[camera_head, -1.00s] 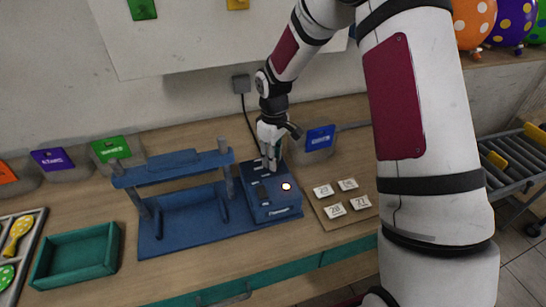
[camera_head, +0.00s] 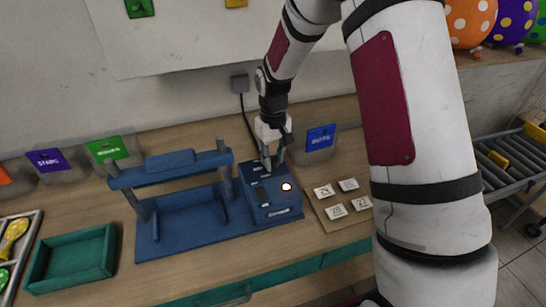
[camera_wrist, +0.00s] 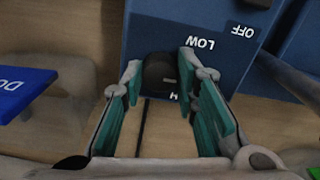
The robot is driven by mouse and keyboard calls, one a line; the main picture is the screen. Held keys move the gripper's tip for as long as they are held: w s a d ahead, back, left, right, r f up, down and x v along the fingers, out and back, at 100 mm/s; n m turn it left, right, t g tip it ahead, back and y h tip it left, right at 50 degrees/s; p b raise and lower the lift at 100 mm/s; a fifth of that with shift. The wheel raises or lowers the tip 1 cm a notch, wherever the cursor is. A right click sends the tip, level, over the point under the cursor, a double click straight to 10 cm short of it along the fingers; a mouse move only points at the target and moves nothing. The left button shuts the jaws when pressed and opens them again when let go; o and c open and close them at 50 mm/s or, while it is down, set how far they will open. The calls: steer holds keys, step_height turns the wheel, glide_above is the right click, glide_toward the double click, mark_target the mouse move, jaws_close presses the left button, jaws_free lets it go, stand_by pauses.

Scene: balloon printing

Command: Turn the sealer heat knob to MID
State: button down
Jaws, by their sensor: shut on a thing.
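The blue sealer (camera_head: 180,222) stands on the bench, with its control box (camera_head: 283,211) on the right side. A black heat knob (camera_wrist: 160,72) shows in the wrist view at the end of the box. The labels OFF (camera_wrist: 242,31) and LOW (camera_wrist: 200,43) appear upside down to its right; part of an H shows just below it. I cannot read MID. My gripper (camera_wrist: 161,74) is shut on the knob, one finger on each side. In the head view my gripper (camera_head: 271,160) points down at the back of the box and hides the knob.
A small light glows (camera_head: 286,187) on the box. Number cards lie on a board (camera_head: 325,210) to the right. A blue sign (camera_head: 321,137) stands close behind. A green tray (camera_head: 72,262) sits at the left.

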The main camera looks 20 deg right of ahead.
mark_target(273, 159)
steer(key=c, duration=1.2)
jaws_free()
steer(key=shift+c, duration=0.2)
step_height(273, 159, up, 12)
